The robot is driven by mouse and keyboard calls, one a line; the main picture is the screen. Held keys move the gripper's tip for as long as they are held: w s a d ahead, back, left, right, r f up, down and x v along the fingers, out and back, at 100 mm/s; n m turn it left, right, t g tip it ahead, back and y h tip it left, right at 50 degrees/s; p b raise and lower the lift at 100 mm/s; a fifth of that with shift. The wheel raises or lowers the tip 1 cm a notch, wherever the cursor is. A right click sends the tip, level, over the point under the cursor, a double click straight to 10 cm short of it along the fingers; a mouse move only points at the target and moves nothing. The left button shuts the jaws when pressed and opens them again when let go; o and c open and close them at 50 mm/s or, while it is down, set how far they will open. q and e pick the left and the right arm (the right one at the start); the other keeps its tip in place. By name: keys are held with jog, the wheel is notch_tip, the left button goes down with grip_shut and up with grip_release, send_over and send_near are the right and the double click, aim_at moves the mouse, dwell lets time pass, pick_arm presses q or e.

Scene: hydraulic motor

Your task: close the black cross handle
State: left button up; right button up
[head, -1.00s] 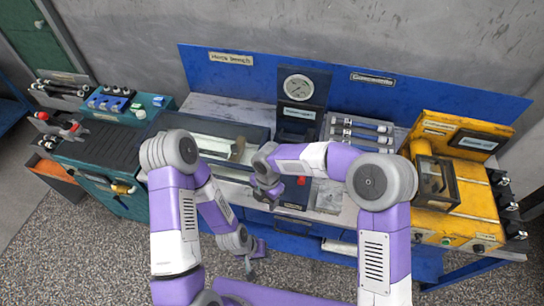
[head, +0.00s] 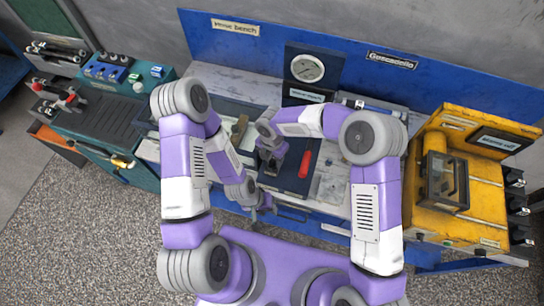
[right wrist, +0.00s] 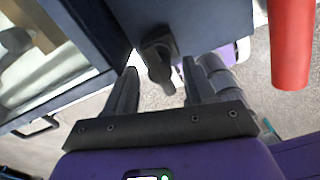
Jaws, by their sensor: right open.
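A black handle (right wrist: 158,55) sticks out from the dark blue gauge unit (right wrist: 190,20) in the right wrist view. Its full cross shape cannot be made out from this angle. My right gripper (right wrist: 158,68) is open, with one finger on each side of the handle's end; I cannot tell whether they touch it. In the head view my right gripper (head: 270,157) is over the gauge unit's left side and hides the handle. My left gripper (head: 256,206) is lower, near the bench's front edge, too small to tell its opening.
A red handle (head: 305,163) is close by on the right; it also shows in the right wrist view (right wrist: 291,45). The pressure gauge (head: 307,68) stands behind. A glass-topped case (right wrist: 45,60) lies left. A yellow unit (head: 470,185) stands far right, a teal unit (head: 105,130) left.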

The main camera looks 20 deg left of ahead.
jog(key=shift+f, duration=0.35)
grip_shut()
